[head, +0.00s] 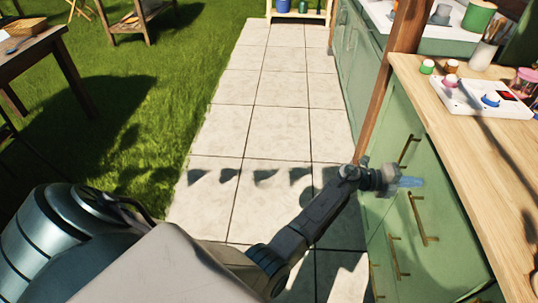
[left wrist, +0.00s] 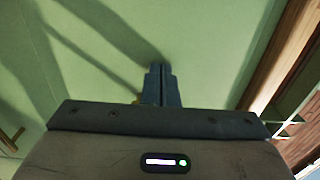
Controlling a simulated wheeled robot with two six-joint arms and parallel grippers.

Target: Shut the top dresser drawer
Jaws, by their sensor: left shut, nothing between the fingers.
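The green dresser (head: 455,235) stands at the right of the head view under a light wooden top, with several brass bar handles on its front. Its upper drawer front (head: 432,165) is just below the top; I cannot tell whether it stands out from the dresser. My left gripper (head: 410,182) is shut and empty, its fingertips at the upper part of the green front, close to a brass handle (head: 422,220). In the left wrist view the shut fingers (left wrist: 162,84) point at a plain green panel (left wrist: 190,35); contact is unclear. My right gripper is not in view.
A white paint tray (head: 485,98), small jars and a brush cup (head: 482,55) stand on the wooden top (head: 505,150). A wooden post (head: 385,90) rises beside the dresser. Pale paving (head: 280,130) is clear to the left, with grass beyond and a dark table (head: 35,42).

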